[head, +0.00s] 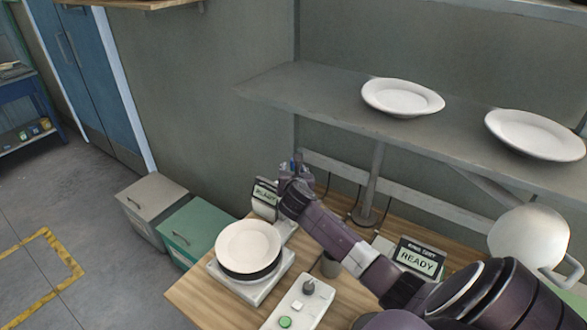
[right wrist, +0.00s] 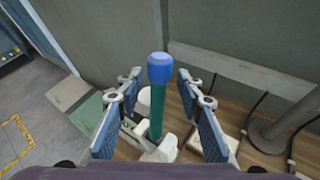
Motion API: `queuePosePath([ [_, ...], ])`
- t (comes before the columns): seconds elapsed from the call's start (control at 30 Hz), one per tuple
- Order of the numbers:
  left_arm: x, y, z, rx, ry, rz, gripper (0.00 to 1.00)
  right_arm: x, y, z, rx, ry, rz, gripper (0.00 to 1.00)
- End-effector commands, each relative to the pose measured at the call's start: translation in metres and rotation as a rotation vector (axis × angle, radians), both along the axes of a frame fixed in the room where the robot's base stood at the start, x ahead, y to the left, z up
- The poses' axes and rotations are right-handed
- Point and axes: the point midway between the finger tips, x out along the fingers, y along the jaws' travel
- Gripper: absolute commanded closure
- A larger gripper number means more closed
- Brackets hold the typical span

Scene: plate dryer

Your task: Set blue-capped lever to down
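The blue-capped lever (right wrist: 160,68) shows in the right wrist view, with a round blue cap on a green shaft (right wrist: 157,112). It stands up from a white base (right wrist: 160,148). My right gripper (right wrist: 159,122) is open, with one blue finger pad on each side of the shaft and a gap on both sides. In the head view, my right gripper (head: 295,170) is at the back left of the wooden table (head: 192,293), beside a small "READY" display (head: 265,192). The lever is hard to make out there. My left gripper is not in view.
A white plate (head: 248,244) sits on a pale device at the table's left. A control box (head: 300,305) with a dark knob and green button is in front. Another "READY" display (head: 416,260) stands at right. A grey shelf (head: 300,88) with two plates hangs above; a post (head: 371,185) supports it.

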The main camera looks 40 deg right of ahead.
Motion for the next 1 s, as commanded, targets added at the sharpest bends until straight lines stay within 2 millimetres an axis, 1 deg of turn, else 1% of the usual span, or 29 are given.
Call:
queuePosePath([
  [0.03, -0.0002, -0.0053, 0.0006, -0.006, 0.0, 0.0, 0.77, 0.0015, -0.0006, 0.0, 0.001, -0.001, 0.001, 0.66],
  [0.1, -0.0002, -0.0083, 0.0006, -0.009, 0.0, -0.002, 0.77, 0.0025, -0.0011, -0.0003, 0.0, -0.002, 0.001, 0.66],
  [0.33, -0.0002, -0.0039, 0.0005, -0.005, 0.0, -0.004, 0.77, 0.0026, -0.0013, -0.0008, 0.001, -0.001, 0.001, 0.66],
  [0.37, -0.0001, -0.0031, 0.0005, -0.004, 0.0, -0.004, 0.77, 0.0025, -0.0012, -0.0009, 0.001, -0.001, 0.001, 0.68],
  [0.6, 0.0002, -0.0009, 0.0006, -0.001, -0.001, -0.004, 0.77, 0.0024, -0.0012, -0.0009, 0.001, -0.001, 0.001, 0.95],
  [0.67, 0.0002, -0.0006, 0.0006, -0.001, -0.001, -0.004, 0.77, 0.0023, -0.0014, -0.0008, 0.001, -0.001, 0.001, 1.0],
  [1.0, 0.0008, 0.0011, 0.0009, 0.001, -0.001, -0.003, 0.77, 0.003, -0.002, 0.0016, -0.002, -0.005, 0.001, 1.0],
])
